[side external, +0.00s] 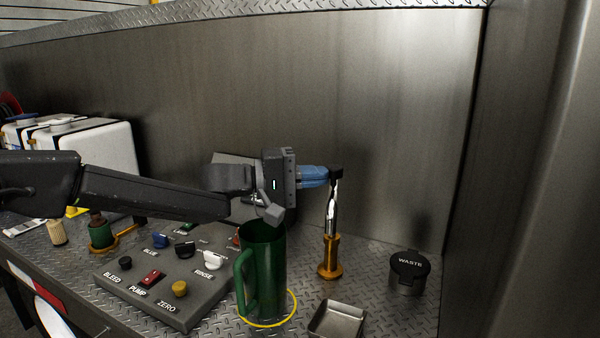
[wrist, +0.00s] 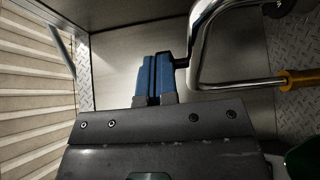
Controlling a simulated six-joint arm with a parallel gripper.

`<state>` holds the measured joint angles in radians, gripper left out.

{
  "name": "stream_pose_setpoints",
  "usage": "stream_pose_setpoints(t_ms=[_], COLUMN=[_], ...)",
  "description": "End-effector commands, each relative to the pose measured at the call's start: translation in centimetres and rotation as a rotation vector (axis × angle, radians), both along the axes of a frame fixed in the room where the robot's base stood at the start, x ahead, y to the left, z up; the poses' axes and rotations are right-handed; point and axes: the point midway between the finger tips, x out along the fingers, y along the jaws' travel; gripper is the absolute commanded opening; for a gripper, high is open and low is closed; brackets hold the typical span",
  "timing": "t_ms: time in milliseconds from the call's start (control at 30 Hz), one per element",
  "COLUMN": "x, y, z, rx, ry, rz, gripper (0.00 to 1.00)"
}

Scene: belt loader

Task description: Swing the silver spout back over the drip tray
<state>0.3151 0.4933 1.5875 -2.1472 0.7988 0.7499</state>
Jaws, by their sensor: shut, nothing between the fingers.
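The silver spout (side external: 331,212) rises from an orange-gold base (side external: 330,258) right of the green jug. In the wrist view the bent spout tube (wrist: 194,58) curves close beside the fingers, and a small black piece sticks out from it towards them. My gripper (side external: 326,175) is level at the top of the spout; its blue fingers (wrist: 154,58) are shut and empty. The right finger is beside the black piece; I cannot tell whether they touch. The drip tray (side external: 325,333), a square metal pan, is in front of the spout base. Part of the spout is hidden in the side view.
A green jug (side external: 265,275) stands in a yellow ring under my wrist. A control panel (side external: 185,313) with buttons is left of it. A black-lidded waste cup (side external: 408,270) stands at the right. A metal wall (side external: 400,120) rises behind.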

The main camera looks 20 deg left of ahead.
Motion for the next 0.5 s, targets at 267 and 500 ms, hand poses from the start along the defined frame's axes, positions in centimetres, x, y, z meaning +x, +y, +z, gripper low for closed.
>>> stream_pose_setpoints(t_ms=[267, 500], x=[0.2, 0.4], y=[-1.8, -2.5], z=[0.0, 0.1], rx=[0.000, -0.001], ry=[0.000, -0.002], rz=[-0.002, -0.003], gripper=[0.00, 0.00])
